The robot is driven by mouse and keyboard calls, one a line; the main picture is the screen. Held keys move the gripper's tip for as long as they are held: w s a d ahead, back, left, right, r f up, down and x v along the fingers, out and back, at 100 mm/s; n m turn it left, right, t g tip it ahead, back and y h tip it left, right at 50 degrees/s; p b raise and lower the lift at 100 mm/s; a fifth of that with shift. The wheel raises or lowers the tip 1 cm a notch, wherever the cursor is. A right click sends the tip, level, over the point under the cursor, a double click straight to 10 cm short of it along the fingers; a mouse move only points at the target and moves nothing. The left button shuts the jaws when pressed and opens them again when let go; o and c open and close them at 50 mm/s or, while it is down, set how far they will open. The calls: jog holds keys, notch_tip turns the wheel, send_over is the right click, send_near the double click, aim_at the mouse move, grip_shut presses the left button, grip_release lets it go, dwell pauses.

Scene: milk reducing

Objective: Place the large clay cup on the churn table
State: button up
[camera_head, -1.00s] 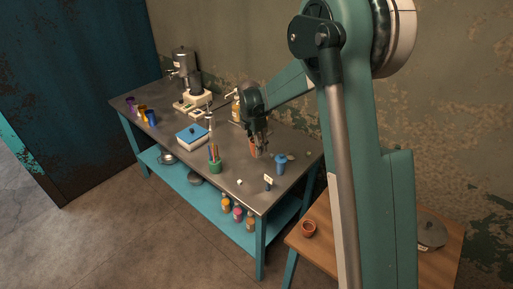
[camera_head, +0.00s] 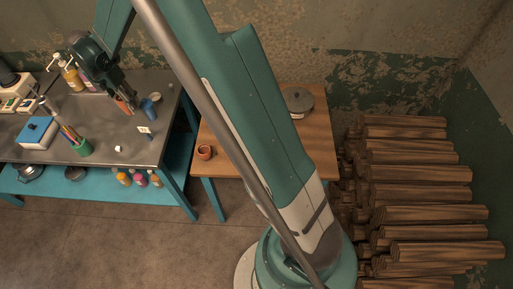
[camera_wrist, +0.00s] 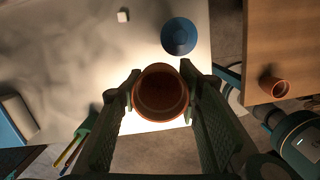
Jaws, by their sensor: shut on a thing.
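My gripper (camera_head: 122,98) is shut on a large clay cup (camera_wrist: 160,92), held between its two fingers with the round opening facing the wrist camera. In the head view the cup (camera_head: 125,106) hangs over the right part of a metal-topped table with a turquoise frame (camera_head: 108,148). Whether its bottom touches the top cannot be told. A brown wooden table (camera_head: 318,135) stands to the right, partly hidden by my arm. It also shows at the right of the wrist view (camera_wrist: 285,40). Which one is the churn table is not marked.
A blue object (camera_head: 149,108) stands close right of the held cup. A green pencil holder (camera_head: 83,148) and blue box (camera_head: 37,132) are left. Stacked logs (camera_head: 420,190) lie right.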

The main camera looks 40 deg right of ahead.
jog(key=s+d+f+b, duration=0.1)
jog(key=s+d+b, duration=0.1)
jog(key=s+d, duration=0.5)
jog(key=s+d+f+b, duration=0.2)
jog(key=s+d, duration=0.4)
jog(key=s, duration=1.1)
jog(key=s+d+f+b, duration=0.2)
jog(key=s+d, duration=0.5)
jog(key=s, duration=0.6)
jog(key=shift+d+b, duration=0.35)
jog(key=shift+b, duration=0.05)
jog(key=shift+s+f, duration=0.1)
jog(key=shift+f, duration=0.1)
jog(key=shift+f+b, duration=0.75)
jog(key=shift+f, duration=2.1)
jog(key=shift+f+b, duration=0.6)
jog(key=shift+f, duration=1.5)
jog(key=shift+f, duration=0.15)
